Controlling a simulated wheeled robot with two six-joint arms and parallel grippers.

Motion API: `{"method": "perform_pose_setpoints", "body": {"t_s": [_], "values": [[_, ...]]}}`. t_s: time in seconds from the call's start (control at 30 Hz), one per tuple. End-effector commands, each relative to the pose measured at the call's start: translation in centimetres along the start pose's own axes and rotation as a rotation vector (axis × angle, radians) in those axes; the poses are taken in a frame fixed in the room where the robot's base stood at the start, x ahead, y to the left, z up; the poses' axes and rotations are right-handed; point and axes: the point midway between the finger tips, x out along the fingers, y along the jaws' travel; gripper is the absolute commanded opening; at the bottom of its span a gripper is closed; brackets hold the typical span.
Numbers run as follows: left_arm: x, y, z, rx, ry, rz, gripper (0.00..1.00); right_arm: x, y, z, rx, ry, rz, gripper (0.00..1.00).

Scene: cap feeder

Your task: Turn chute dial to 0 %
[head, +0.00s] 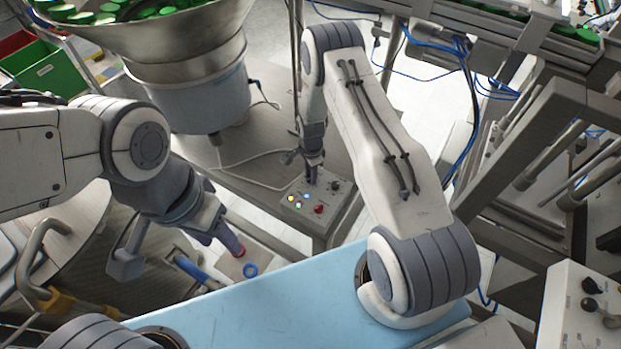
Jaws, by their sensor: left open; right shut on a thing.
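A grey control box (330,209) stands on the table edge near the middle of the head view. Its top carries lit yellow, green and blue buttons, a red button (319,209) and a small dark knob (334,185). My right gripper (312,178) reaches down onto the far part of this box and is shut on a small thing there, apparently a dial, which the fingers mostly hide. Its setting cannot be read. My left gripper (233,246) is open, low at the left and apart from the box. Its fingertips are hard to make out.
A large feeder bowl (180,40) with green caps stands behind at the left, near a green crate (45,75). A second panel (575,325) with black knobs is at the lower right. Metal framing (545,150) with blue hoses fills the right side.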

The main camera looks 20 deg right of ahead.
Motion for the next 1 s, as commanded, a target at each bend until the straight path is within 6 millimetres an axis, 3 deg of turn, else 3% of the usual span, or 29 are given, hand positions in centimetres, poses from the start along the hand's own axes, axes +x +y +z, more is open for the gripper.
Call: {"method": "perform_pose_setpoints", "body": {"t_s": [0.3,1.0], "values": [[2.8,-0.2,0.1,-0.001,0.0,0.0,0.5,0.3,0.0,0.0,-0.3,-0.001,0.002,0.0],[6.6,-0.5,0.3,0.002,0.0,0.0,0.5,0.2,0.1,0.1,-0.965,-0.003,0.004,0.0]]}}
